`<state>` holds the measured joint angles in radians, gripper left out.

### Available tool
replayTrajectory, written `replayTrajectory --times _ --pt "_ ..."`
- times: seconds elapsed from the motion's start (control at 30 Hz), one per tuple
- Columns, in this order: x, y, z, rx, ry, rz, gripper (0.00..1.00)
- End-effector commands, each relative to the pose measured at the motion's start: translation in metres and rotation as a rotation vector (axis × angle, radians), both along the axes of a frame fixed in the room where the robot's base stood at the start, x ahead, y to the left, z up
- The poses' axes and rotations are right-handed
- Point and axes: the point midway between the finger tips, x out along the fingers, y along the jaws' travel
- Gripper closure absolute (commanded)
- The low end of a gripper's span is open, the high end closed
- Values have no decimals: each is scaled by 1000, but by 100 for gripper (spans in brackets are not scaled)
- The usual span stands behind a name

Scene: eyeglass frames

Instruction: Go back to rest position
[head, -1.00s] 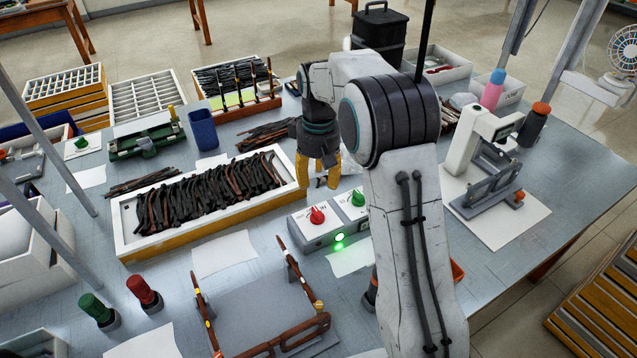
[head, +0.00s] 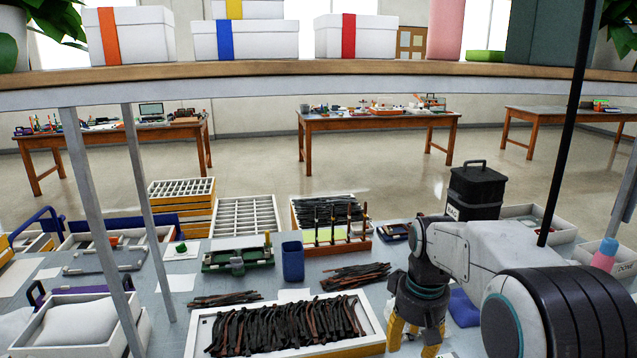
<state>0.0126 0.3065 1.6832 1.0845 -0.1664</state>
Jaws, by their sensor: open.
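My gripper (head: 413,338) hangs with its yellow fingers pointing down at the bottom of the head view. The fingers are apart with nothing visible between them, and the tips are near the lower frame edge. It is just right of the white tray (head: 203,322) full of dark and brown temple pieces (head: 285,324). My arm fills the lower right corner and hides the table behind it.
A black lidded bin (head: 474,192) stands behind my arm. A blue cup (head: 292,261), a green device (head: 238,256) and a rack of upright temples (head: 337,243) stand behind the tray. A shelf (head: 320,84) with ribboned boxes crosses above. Thin posts stand at left and right.

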Motion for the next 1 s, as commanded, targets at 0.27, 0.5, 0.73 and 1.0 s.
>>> replayTrajectory --times 0.27,0.5,0.73,1.0 --pt "-78 2 38 5 -84 -51 54" --pt "-150 4 46 14 -157 -95 54" --pt "-202 4 37 22 -209 -130 54" --pt "-227 5 28 27 -236 -146 54"
